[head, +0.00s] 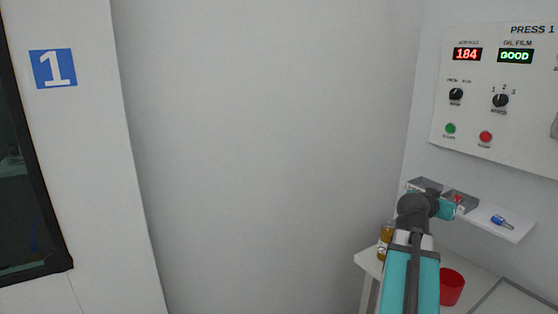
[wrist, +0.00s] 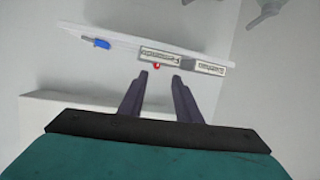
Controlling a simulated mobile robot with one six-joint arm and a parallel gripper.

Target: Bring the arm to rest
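My arm reaches up from the bottom right of the head view toward a small wall shelf. In the wrist view my gripper (wrist: 160,75) has its two dark fingers apart, with nothing seen between them. Its fingertips point at the shelf (wrist: 110,40), where a small red thing (wrist: 156,66) shows just past the tips by a grey labelled block (wrist: 158,54). I cannot tell the distance between tips and shelf. In the head view the arm hides the gripper's fingers.
The shelf (head: 512,232) also holds a blue-handled item (head: 502,222) and grey blocks (head: 424,186). Below, a white table (head: 370,263) bears an amber bottle (head: 385,240) and a red cup (head: 452,287). A control panel (head: 475,110) reads 184 and GOOD. A blue sign 1 (head: 53,68) hangs left.

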